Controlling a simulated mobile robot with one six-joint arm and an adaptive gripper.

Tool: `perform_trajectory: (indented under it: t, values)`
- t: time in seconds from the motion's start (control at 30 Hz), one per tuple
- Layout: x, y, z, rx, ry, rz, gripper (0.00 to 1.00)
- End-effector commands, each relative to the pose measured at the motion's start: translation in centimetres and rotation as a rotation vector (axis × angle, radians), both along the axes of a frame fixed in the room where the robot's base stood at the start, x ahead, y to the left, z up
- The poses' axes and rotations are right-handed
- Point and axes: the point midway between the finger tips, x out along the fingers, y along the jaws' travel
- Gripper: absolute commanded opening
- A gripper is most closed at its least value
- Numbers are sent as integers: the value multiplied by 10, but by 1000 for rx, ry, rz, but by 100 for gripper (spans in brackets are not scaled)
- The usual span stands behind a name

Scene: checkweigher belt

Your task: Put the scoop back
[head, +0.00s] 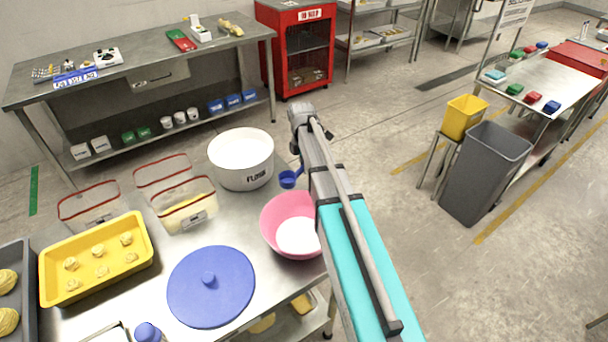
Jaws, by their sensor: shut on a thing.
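A small blue scoop (288,179) shows just left of my forearm, between the white flour tub and the pink bowl. My gripper (301,167) is mostly hidden behind my own arm, at the scoop's handle end, and is shut on the scoop. The scoop's height above the table is hard to tell. The white tub (232,178) marked FLOUR stands open at the table's far edge. The pink bowl (272,222) holds white powder and stands nearer, partly behind my arm. A round blue lid (211,286) with a knob lies flat on the table.
Clear bins with red rims (187,207) stand left of the tub. A yellow tray (95,259) with dough pieces is at the left. A blue-capped bottle (148,332) is at the front edge. Behind are a steel bench (140,68) and a red cabinet (297,45).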

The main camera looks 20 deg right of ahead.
Motion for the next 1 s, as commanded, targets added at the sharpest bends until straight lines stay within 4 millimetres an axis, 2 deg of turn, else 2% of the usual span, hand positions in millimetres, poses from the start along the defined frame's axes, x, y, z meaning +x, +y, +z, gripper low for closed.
perform_trajectory:
  t: [0.27,0.6,1.0]
  values:
    - [10,-3,-14,0,0,0,0]
    - [8,-2,-39,0,0,0,0]
    - [8,-2,-40,0,0,-1,0]
